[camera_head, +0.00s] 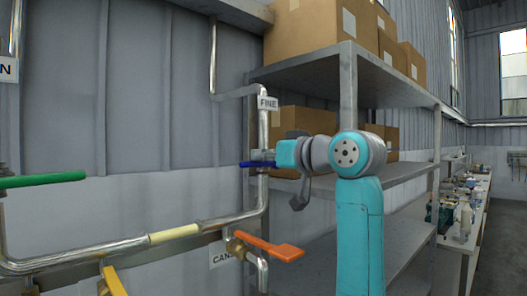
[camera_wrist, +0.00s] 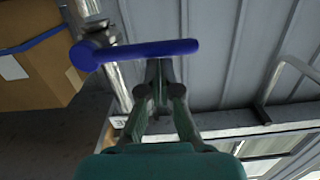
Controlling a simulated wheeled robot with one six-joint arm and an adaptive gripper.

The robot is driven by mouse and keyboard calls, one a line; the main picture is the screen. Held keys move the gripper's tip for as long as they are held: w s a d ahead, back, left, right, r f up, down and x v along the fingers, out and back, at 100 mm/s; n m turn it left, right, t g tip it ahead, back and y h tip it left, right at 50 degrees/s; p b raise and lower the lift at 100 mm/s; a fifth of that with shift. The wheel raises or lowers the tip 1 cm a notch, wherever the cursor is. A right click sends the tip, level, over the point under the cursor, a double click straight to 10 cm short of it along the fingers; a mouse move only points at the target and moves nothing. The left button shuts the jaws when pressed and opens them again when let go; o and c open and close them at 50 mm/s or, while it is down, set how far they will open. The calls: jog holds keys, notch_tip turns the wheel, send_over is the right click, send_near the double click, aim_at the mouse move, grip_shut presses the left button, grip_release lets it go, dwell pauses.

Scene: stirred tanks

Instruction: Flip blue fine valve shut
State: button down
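The fingertips are partly hidden by the handle, so contact is unclear. In the head view my gripper's fingers are hidden behind its own body.
A green handle (camera_head: 42,180) is at left, and an orange handle (camera_head: 268,247) is below right. A yellow handle (camera_head: 114,281) is at the bottom. A metal shelf (camera_head: 348,75) with cardboard boxes (camera_head: 318,28) stands close on the right.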

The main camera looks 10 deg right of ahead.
jog(key=shift+f, duration=0.3)
dwell(0.4)
jog(key=s+d+r, duration=0.4)
jog(key=s+d, duration=0.1)
jog(key=s, duration=0.4)
jog(key=shift+s+r, duration=0.25)
jog(key=shift+r, duration=0.1)
jog(key=shift+d, duration=0.15)
dwell(0.3)
